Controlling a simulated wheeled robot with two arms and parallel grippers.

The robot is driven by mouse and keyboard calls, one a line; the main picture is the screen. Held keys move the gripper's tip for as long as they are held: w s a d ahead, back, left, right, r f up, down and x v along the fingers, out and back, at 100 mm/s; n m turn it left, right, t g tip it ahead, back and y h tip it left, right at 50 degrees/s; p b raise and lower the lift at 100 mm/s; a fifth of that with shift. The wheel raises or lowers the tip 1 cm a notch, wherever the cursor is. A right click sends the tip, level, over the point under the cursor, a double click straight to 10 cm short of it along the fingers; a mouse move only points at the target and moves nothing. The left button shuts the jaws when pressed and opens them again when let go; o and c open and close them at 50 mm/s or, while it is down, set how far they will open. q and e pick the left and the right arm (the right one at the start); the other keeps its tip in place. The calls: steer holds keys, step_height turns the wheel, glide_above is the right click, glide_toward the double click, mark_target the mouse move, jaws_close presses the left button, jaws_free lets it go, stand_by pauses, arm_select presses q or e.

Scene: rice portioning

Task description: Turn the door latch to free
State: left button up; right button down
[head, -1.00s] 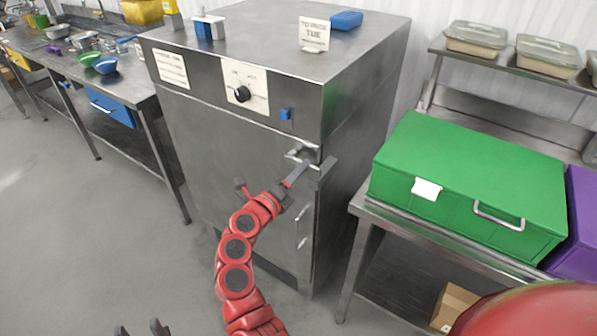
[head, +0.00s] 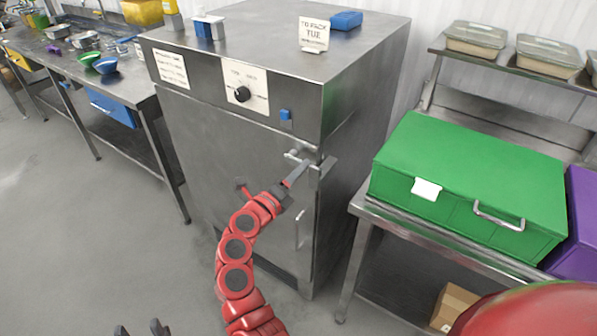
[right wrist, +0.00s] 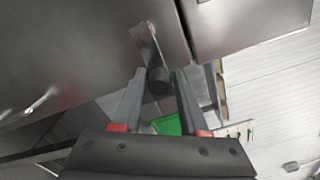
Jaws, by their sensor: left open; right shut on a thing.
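The grey metal cabinet (head: 230,160) stands in the middle with its door shut. Its door latch (head: 301,157) is at the upper right edge of the door. My right gripper (head: 299,173) reaches up to the latch and is shut on it. In the right wrist view, the latch (right wrist: 147,42) hangs as a metal lever with a dark round knob, and the fingers of my right gripper (right wrist: 159,80) lie on either side of the knob. My left gripper (head: 140,330) shows only its fingertips at the bottom edge, apart and empty.
A vertical door handle (head: 300,229) is below the latch. A green box (head: 470,175) sits on a steel table right of the cabinet, with a purple box (head: 582,220) beside it. A long steel bench (head: 60,75) stands at left. The floor before the cabinet is open.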

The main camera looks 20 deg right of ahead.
steer(key=shift+w+r+n+p, duration=0.1)
steer(key=shift+r+n+p, duration=0.2)
steer(key=shift+n+p, duration=0.3)
